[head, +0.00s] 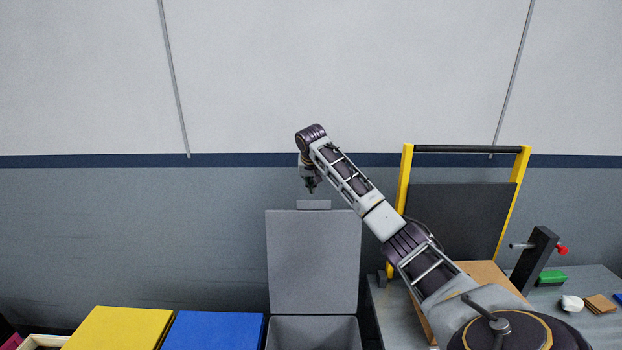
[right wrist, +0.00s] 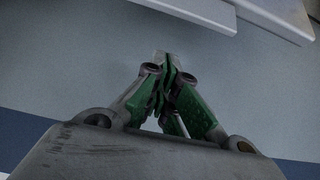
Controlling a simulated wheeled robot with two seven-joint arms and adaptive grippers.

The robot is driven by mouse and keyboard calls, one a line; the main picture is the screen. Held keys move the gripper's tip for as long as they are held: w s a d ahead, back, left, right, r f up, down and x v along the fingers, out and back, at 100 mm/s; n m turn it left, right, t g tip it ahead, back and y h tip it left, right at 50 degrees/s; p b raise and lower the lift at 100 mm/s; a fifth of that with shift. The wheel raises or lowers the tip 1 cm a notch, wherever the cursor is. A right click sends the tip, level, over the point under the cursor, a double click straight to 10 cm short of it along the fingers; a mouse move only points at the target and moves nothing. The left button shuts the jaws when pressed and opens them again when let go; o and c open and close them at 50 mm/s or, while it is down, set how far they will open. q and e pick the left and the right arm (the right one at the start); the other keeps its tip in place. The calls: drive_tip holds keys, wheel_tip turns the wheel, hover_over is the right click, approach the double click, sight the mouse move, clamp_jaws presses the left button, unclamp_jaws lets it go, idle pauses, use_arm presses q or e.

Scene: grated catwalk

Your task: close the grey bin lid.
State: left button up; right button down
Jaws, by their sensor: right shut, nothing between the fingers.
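The grey bin (head: 313,335) stands at the bottom middle of the head view, its top open. Its grey lid (head: 313,260) stands upright behind the opening, with a small lighter tab (head: 314,204) at its top edge. My right gripper (head: 311,188) points down just above that tab, apparently near or behind the lid's top edge; I cannot tell if it touches. In the right wrist view its green fingers (right wrist: 168,75) are shut together with nothing between them. A pale flat edge (right wrist: 195,10) shows beyond them at the top. My left gripper is not in view.
A yellow lid (head: 120,328) and a blue lid (head: 213,330) lie flat to the left of the grey bin. A yellow-framed dark panel (head: 460,215) and a bench (head: 590,285) with small items stand to the right. A wall is behind.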

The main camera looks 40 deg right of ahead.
drive_tip(key=shift+s+a+f+p, duration=0.3)
drive_tip(key=shift+s+a+p, duration=0.2)
drive_tip(key=shift+s, duration=0.1)
drive_tip(key=shift+s+a+f+p, duration=0.3)
drive_tip(key=shift+s+a+p, duration=0.15)
drive_tip(key=shift+s, duration=0.1)
drive_tip(key=shift+f, duration=0.1)
idle(0.5)
